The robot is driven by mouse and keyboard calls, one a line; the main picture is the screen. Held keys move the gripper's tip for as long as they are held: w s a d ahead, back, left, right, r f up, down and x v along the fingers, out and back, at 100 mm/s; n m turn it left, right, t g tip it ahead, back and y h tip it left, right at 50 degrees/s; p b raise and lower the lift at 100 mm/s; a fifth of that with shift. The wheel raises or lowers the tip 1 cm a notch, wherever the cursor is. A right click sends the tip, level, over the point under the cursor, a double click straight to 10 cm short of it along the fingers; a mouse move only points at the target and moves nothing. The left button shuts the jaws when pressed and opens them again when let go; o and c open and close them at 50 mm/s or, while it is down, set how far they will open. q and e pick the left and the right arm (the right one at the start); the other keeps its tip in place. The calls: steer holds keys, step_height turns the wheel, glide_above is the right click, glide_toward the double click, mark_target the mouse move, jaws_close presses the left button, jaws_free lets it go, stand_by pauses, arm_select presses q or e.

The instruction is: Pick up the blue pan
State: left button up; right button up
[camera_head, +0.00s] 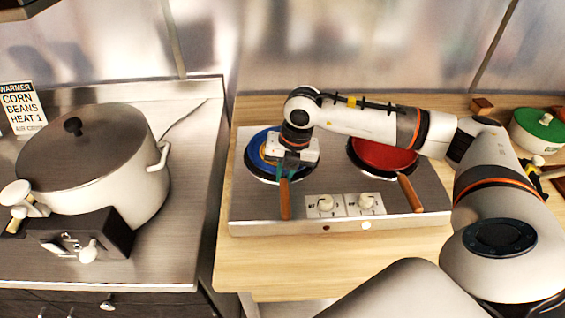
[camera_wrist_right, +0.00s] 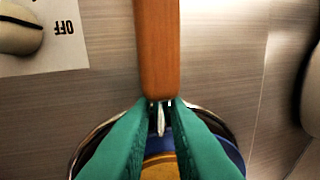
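The blue pan (camera_head: 258,150) sits on the left burner of the steel hob, its wooden handle (camera_head: 285,200) pointing toward the front. My right gripper (camera_head: 288,166) reaches in from the right and is over the near edge of the pan, where the handle joins. In the right wrist view the green fingers (camera_wrist_right: 162,112) are close on either side of the metal neck below the wooden handle (camera_wrist_right: 157,50). I cannot tell whether they press on it. Part of the pan is hidden by the gripper. My left gripper is not in view.
A red pan (camera_head: 382,155) sits on the right burner, its handle pointing to the front right. A large lidded pot (camera_head: 140,185) stands on the left counter. A green-lidded pot (camera_head: 540,127) is at the far right. Two knobs (camera_head: 325,203) are on the hob front.

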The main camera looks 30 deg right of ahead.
jaws_close()
steer(key=shift+r, duration=0.1)
